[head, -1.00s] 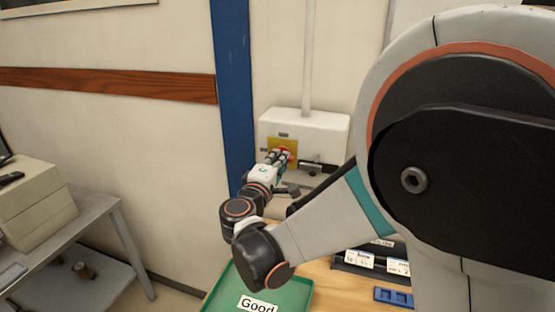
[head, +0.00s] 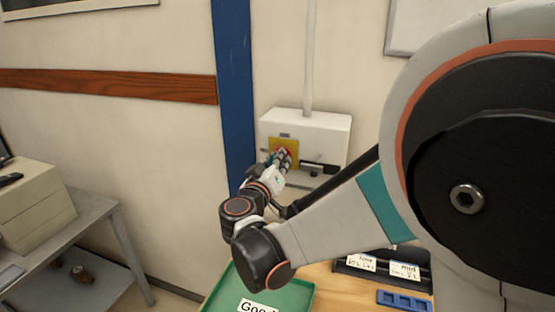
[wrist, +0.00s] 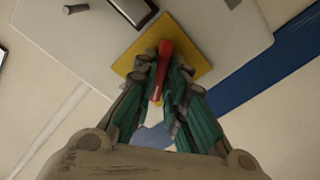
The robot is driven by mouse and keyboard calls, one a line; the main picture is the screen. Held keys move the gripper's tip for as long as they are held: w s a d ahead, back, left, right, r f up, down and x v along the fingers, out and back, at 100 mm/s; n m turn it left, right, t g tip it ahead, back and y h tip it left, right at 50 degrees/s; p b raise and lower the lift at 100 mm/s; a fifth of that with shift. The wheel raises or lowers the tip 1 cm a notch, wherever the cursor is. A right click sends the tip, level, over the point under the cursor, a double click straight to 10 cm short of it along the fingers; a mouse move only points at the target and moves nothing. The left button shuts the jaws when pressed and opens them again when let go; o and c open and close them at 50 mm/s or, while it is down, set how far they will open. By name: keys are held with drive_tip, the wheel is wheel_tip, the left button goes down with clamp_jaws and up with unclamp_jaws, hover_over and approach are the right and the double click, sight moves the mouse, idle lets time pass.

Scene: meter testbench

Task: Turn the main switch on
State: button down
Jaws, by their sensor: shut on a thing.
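The main switch is a red handle (wrist: 166,50) on a yellow plate (wrist: 191,53), mounted on a white wall box (head: 333,130). In the head view the yellow plate (head: 276,145) shows behind my gripper (head: 281,156), with a bit of red at the fingertips. In the wrist view my gripper (wrist: 163,68) is shut on the red handle, its fingers on both sides of it. The wrist view is rotated, so I cannot tell the handle's on or off position.
A dark latch or handle (head: 318,167) sits on the box right of the switch. A blue post (head: 236,90) stands just left of the box. Below are a green tray (head: 296,296) marked "Good" and a blue holder (head: 404,299) on the wooden bench.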

drive_tip(key=m, duration=0.6)
drive_tip(key=shift+f+m+b, duration=0.1)
drive_tip(key=shift+m+b, duration=0.2)
idle(0.5)
drive_tip(key=c, duration=1.6)
unclamp_jaws()
drive_tip(key=shift+c, duration=0.2)
